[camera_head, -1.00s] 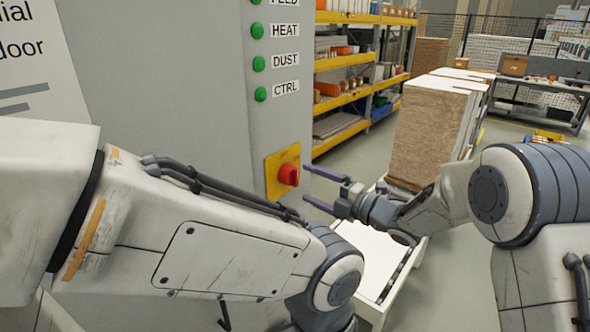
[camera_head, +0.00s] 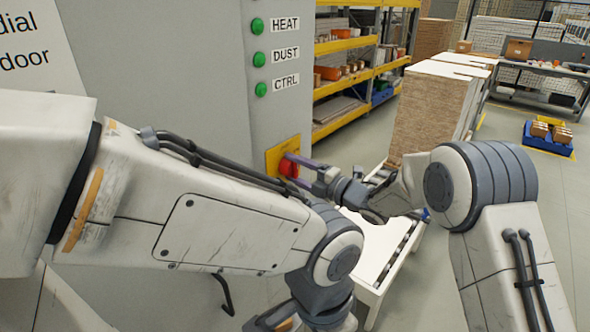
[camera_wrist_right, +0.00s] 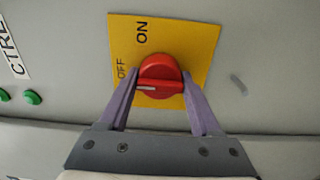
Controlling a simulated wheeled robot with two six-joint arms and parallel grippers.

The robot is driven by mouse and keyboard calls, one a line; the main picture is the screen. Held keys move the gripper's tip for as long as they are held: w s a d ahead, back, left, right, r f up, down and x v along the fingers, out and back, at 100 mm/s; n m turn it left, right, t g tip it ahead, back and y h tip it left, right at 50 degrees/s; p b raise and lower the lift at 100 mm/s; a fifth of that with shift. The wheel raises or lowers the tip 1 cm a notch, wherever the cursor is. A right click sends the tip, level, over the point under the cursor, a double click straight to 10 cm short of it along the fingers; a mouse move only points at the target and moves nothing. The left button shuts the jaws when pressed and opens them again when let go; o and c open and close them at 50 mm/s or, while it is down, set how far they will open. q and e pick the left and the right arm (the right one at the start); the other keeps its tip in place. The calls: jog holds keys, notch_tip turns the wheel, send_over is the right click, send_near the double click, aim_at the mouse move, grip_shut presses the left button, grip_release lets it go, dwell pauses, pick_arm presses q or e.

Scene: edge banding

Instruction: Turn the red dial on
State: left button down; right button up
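The red dial (camera_head: 288,168) sits on a yellow plate (camera_head: 274,157) on the grey cabinet face. In the right wrist view the dial (camera_wrist_right: 160,72) has a white mark at its left end, on the side of the OFF label; the ON label is above. My right gripper (camera_head: 294,171) has its two purple fingers on either side of the dial. In the wrist view the fingers (camera_wrist_right: 160,82) are spread, with the dial between their tips; I cannot tell whether they touch it. Part of my left gripper (camera_head: 272,319) shows at the bottom edge, its fingers not clear.
Green buttons labelled HEAT, DUST and CTRL (camera_head: 260,89) are above the dial. A white roller table (camera_head: 372,240) stands right of the cabinet, with stacked boards (camera_head: 428,120) behind. A yellow shelf rack (camera_head: 345,90) stands further back. My left forearm crosses in front of the cabinet.

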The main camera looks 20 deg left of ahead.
jog(key=shift+f+m+b, duration=0.2)
jog(key=shift+m+b, duration=1.25)
jog(key=shift+m, duration=0.05)
jog(key=shift+m+b, duration=0.45)
jog(key=shift+m, duration=0.45)
jog(key=m, duration=0.2)
jog(key=shift+r+m+b, duration=0.1)
jog(key=shift+m+b, duration=0.25)
jog(key=shift+m, duration=0.05)
jog(key=m, duration=0.4)
jog(key=m+p, duration=0.1)
jog(key=m, duration=0.5)
jog(key=shift+p, duration=0.3)
jog(key=shift+m, duration=0.3)
jog(key=o, duration=1.4)
